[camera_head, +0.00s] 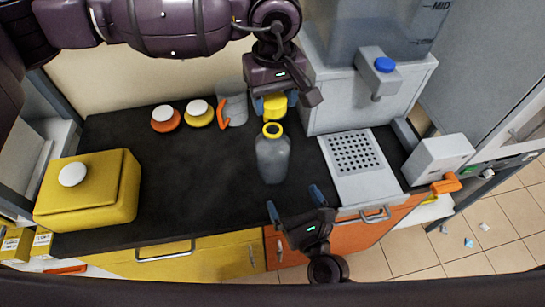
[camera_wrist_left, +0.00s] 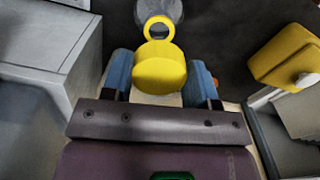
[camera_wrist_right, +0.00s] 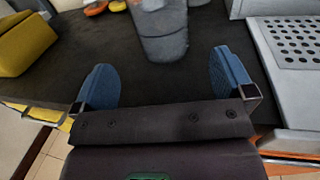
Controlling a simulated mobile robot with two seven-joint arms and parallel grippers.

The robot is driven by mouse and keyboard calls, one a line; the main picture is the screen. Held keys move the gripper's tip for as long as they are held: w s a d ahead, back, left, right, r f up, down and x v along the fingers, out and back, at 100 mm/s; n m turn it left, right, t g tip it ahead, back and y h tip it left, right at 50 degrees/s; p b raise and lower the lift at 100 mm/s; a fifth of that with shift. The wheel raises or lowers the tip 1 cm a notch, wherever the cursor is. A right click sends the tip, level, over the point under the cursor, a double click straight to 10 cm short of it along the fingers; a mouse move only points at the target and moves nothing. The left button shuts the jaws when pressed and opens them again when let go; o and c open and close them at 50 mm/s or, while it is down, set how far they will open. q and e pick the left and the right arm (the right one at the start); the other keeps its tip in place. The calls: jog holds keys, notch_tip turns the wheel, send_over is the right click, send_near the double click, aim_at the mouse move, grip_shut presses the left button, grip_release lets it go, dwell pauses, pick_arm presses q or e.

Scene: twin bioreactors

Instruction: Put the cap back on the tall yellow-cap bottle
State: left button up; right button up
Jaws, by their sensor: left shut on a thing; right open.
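The tall grey bottle (camera_head: 273,158) stands upright and uncapped on the black counter, with a yellow ring around its open mouth (camera_head: 272,130). My left gripper (camera_head: 273,104) is shut on the yellow cap (camera_head: 275,106), holding it just behind the bottle's mouth in the head view. The left wrist view shows the cap (camera_wrist_left: 159,68) between both blue fingers, apart from the yellow ring (camera_wrist_left: 159,28). My right gripper (camera_head: 294,201) is open and empty in front of the bottle. The right wrist view shows the bottle's body (camera_wrist_right: 163,35) beyond its spread fingers.
A grey mug with an orange handle (camera_head: 224,113) and two round lidded pots, orange (camera_head: 166,119) and yellow (camera_head: 200,114), stand at the back. A yellow box (camera_head: 88,190) is at left. A dispenser with a perforated tray (camera_head: 355,155) is at right. The counter left of the bottle is clear.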

aim_at(274, 131)
jog(key=x, duration=1.2)
jog(key=c, duration=1)
pick_arm(q)
jog(key=shift+f, duration=2.55)
jog(key=shift+f, duration=0.85)
jog(key=shift+f, duration=0.55)
